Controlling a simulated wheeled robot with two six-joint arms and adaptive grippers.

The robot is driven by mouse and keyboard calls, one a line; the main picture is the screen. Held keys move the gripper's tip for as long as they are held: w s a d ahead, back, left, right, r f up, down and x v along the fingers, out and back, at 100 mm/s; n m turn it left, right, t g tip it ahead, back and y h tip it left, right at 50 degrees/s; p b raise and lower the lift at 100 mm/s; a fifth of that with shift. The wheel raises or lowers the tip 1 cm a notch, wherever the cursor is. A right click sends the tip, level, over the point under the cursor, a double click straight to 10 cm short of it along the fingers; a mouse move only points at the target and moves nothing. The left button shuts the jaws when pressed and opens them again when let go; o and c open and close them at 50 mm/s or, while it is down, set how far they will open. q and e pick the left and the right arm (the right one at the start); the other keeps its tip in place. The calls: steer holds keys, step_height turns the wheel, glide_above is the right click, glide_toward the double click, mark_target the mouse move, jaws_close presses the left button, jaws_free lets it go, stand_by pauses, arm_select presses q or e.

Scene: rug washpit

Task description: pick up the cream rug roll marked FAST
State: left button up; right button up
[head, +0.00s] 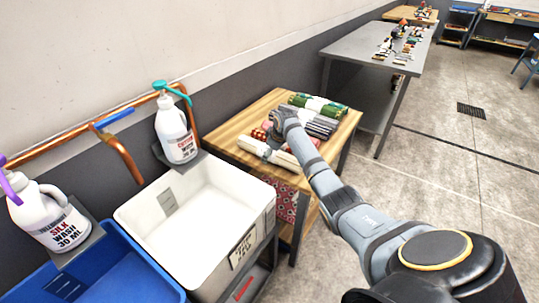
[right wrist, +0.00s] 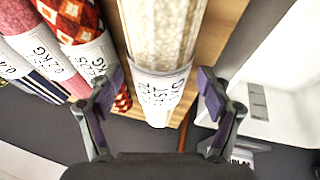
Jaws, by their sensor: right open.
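The cream rug roll (right wrist: 162,30) has a white paper band (right wrist: 162,92); its upside-down print looks like FAST, though part is hard to read. In the head view the cream roll (head: 285,159) lies on the near edge of a wooden table (head: 345,130). My right gripper (right wrist: 160,80) is open, with one finger on each side of the banded end in the right wrist view. I cannot tell whether the fingers touch it. In the head view my right gripper (head: 279,122) is over the rolls and hides part of them. My left gripper is not in view.
A red patterned roll (right wrist: 75,20) lies close beside the cream roll, with others beyond. Green (head: 318,104) and grey striped rolls (head: 322,124) lie farther back. A white tub (head: 205,215), a blue tub (head: 100,275) and wash bottles (head: 176,130) stand left of the table.

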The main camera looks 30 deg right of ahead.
steer(key=shift+w+f, duration=0.1)
steer(key=shift+f, duration=0.05)
steer(key=c, duration=1.5)
